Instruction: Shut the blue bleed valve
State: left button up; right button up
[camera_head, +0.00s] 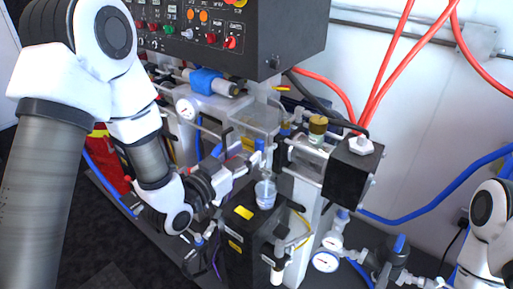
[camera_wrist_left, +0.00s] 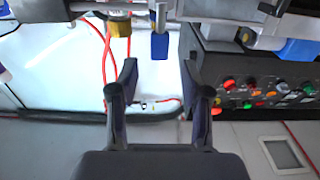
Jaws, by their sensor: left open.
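A blue valve lever (camera_wrist_left: 159,46) hangs from a silver fitting at the top middle of the left wrist view. I take it for the blue bleed valve. It lies beyond my left fingertips, between their lines and apart from both. My left gripper (camera_wrist_left: 160,72) is open, with nothing between its fingers. In the head view my left gripper (camera_head: 245,163) is at the middle of the machine, close to a small blue part (camera_head: 259,145) that seems to be the same lever. The gripper partly hides the fittings there. My right gripper is out of view.
A clear cup (camera_head: 265,194) stands on the black block just below my left gripper. A black control panel (camera_head: 215,30) hangs above. A brass-capped fitting (camera_head: 318,128) and a black box (camera_head: 352,168) stand to the right. Red hoses (camera_head: 385,65) run behind.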

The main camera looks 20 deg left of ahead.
aim_at(257, 145)
pick_arm(q)
jog(key=x, duration=0.6)
jog(key=shift+p, duration=0.3)
grip_shut()
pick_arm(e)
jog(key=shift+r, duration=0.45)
